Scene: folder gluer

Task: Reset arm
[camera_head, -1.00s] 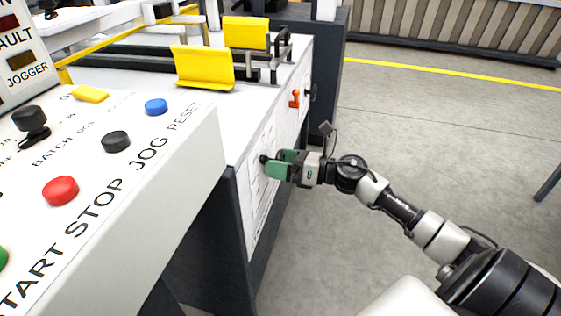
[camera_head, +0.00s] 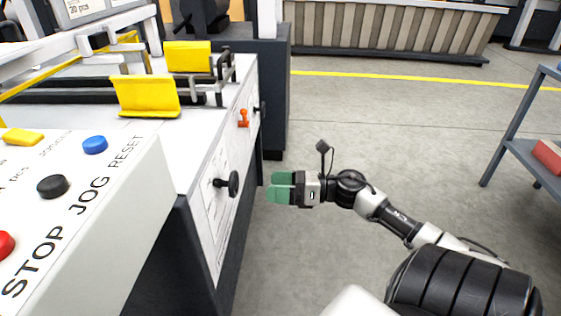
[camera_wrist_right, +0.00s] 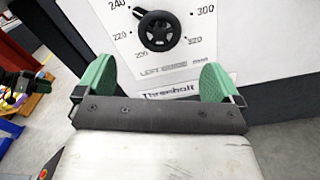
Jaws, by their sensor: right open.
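My right gripper (camera_head: 281,187) has green fingers and is open and empty in the head view. It is beside the machine's side panel, a short gap to the right of a black knob (camera_head: 228,184). In the right wrist view, the open fingers (camera_wrist_right: 158,82) stand wide apart with nothing between them. The black knob (camera_wrist_right: 160,31) there sits ahead, on a white dial plate with printed numbers and the words "LEFT GUIDE". My right arm reaches in from the lower right of the head view.
The control panel (camera_head: 110,200) with coloured buttons fills the lower left. An orange handle (camera_head: 243,117) is farther along the machine side. Yellow guides (camera_head: 147,95) sit on top. A blue-grey shelf (camera_head: 520,140) with a red item stands at right. Open floor (camera_head: 400,120) lies between.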

